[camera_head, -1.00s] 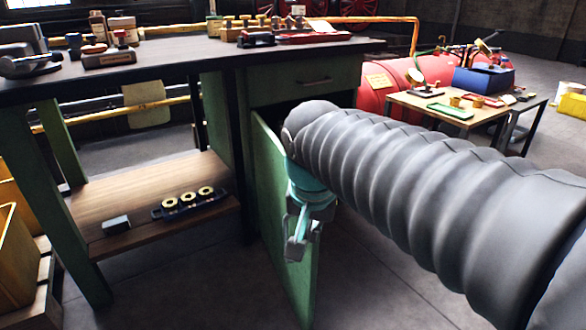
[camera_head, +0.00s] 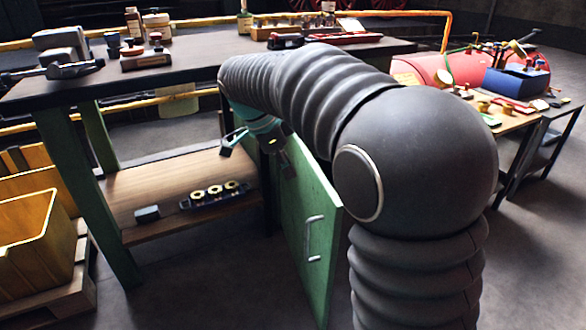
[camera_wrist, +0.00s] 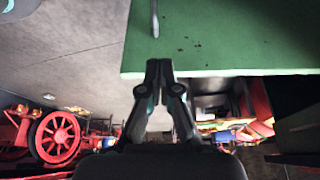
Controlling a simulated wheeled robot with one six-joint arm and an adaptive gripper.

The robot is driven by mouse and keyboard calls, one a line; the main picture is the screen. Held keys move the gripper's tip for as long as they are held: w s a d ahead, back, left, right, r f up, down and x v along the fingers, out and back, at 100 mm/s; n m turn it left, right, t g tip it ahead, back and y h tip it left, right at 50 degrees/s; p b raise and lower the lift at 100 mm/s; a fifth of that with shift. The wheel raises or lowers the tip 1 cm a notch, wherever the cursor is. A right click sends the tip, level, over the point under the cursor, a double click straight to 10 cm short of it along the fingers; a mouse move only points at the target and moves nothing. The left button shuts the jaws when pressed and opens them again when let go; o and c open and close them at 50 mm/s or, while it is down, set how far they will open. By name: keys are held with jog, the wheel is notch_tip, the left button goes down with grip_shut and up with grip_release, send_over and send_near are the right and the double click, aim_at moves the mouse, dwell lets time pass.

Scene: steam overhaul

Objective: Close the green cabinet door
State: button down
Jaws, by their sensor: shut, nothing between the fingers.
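The green cabinet door (camera_head: 300,205) stands open below the workbench, with a silver handle (camera_head: 314,240) on its outer face. My gripper (camera_head: 287,168) is on the handle side of the door, near its upper part, and partly hidden by my arm. In the wrist view the green door (camera_wrist: 230,35) fills the top right, with part of the handle (camera_wrist: 155,18) at the top. The fingertips (camera_wrist: 158,66) are shut together, empty, and overlap the door's edge. I cannot tell whether they touch it. The cabinet opening is hidden behind my arm.
The workbench top (camera_head: 205,62) holds bottles and tools. Its lower wooden shelf (camera_head: 165,185) holds a dark rack with brass rings. Yellow bins (camera_head: 35,245) stand at the left. A small table (camera_head: 510,122) and a red tank stand at the right.

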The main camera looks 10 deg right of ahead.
jog(key=d+f, duration=0.7)
jog(key=shift+w, duration=0.4)
